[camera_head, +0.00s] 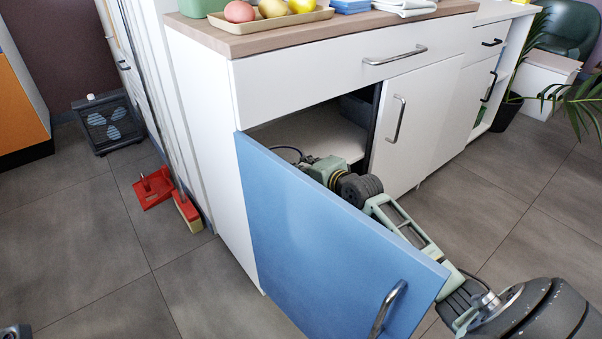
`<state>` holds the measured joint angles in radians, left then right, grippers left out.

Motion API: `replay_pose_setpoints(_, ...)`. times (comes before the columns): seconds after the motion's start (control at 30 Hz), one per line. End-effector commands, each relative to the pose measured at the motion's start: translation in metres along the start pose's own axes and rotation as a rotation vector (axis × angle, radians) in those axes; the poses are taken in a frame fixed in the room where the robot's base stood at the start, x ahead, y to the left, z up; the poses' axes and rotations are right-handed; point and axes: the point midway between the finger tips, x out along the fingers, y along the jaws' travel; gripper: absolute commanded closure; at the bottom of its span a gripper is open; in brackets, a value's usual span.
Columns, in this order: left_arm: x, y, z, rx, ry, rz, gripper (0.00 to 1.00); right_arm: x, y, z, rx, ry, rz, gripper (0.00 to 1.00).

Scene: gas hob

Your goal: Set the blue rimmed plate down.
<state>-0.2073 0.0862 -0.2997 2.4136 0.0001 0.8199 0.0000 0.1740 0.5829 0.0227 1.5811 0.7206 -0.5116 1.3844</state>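The blue rimmed plate does not show in the head view. My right arm comes in from the lower right and reaches behind the open blue door (330,235) to the cabinet opening. The green body of my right gripper (322,169) shows just above the door's top edge, in front of the cabinet shelf (300,135). Its fingertips are hidden behind the door, so I cannot see whether it is open or holds anything. My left gripper cannot be made out.
A tray of fruit (275,20), blue items (350,5) and folded white cloth (405,6) lie on the wooden countertop (300,32). A red dustpan (153,188) and brush (187,211) stand left of the cabinet, near a dark fan heater (112,122). The left floor is mostly clear.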

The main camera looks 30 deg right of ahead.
Motion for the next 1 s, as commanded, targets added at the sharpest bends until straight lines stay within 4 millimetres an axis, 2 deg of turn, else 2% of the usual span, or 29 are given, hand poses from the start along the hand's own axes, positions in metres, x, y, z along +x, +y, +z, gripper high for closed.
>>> replay_pose_setpoints(0.43, 0.0013, 0.0002, 0.0003, 0.0, 0.003, 0.002, 0.6, 0.0017, 0.0038, -0.0002, 0.0, 0.0, -0.005, 1.0)
replay_pose_setpoints(0.5, 0.0011, 0.0002, 0.0003, 0.0, 0.003, 0.002, 0.6, 0.0016, 0.0046, 0.0, -0.001, 0.0, -0.002, 0.9)
replay_pose_setpoints(0.67, 0.0011, 0.0003, 0.0003, 0.0, 0.003, 0.001, 0.6, 0.0016, 0.0044, 0.0, -0.001, 0.0, -0.003, 0.76)
replay_pose_setpoints(1.0, 0.0009, 0.0003, 0.0003, 0.0, 0.003, 0.001, 0.6, 0.0008, 0.0018, -0.0004, -0.001, 0.0, -0.004, 0.76)
